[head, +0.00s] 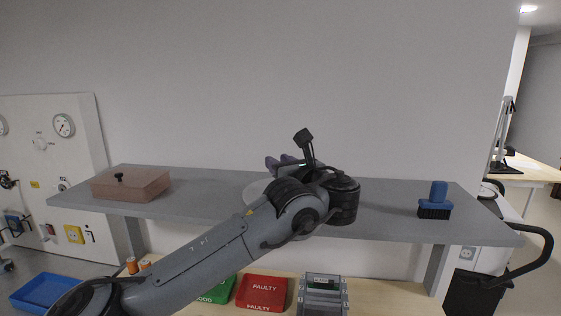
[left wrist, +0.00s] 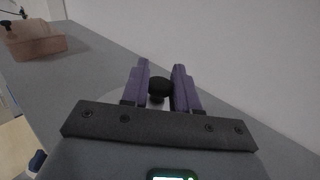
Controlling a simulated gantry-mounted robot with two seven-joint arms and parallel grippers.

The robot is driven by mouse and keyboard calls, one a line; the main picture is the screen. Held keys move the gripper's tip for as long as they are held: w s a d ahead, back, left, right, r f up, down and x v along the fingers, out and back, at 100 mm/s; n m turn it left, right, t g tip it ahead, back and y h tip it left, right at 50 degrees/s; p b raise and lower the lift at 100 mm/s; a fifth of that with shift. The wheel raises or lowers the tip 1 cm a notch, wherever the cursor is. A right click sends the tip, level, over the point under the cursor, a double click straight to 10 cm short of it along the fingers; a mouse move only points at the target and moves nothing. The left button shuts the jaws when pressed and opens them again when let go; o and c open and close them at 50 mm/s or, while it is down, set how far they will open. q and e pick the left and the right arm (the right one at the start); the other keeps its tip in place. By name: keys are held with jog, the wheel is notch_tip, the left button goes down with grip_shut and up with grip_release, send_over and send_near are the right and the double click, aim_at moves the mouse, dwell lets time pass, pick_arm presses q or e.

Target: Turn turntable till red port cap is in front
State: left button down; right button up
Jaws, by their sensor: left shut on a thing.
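The turntable (head: 253,190) is a pale round disc on the grey shelf, mostly hidden behind my left arm in the head view. A sliver of it shows in the left wrist view (left wrist: 112,98). My left gripper (head: 284,162) is over the turntable, and its purple fingers also show in the left wrist view (left wrist: 160,84). They are shut on a black rounded knob (left wrist: 159,86) at the turntable. I cannot make out a red port cap in either view. My right gripper is not in view.
On the grey shelf (head: 200,205) stand a brownish lidded box (head: 131,186) at left and a blue brush (head: 436,202) at right. Below are a red tray (head: 262,292), a green tray (head: 219,292), a grey organiser (head: 322,296) and a blue tray (head: 48,291). A wall stands behind the shelf.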

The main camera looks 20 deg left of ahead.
pick_arm(q)
jog(key=shift+n+g+y, duration=0.3)
jog(key=shift+y, duration=0.1)
dwell(0.3)
jog(key=c, duration=1)
grip_release()
jog(key=b+v, duration=0.2)
jog(key=v, duration=0.7)
jog(key=shift+s+d+f+b, duration=0.1)
jog(key=shift+s+d+b, duration=0.1)
jog(key=shift+b, duration=0.1)
jog(key=shift+s+d, duration=0.45)
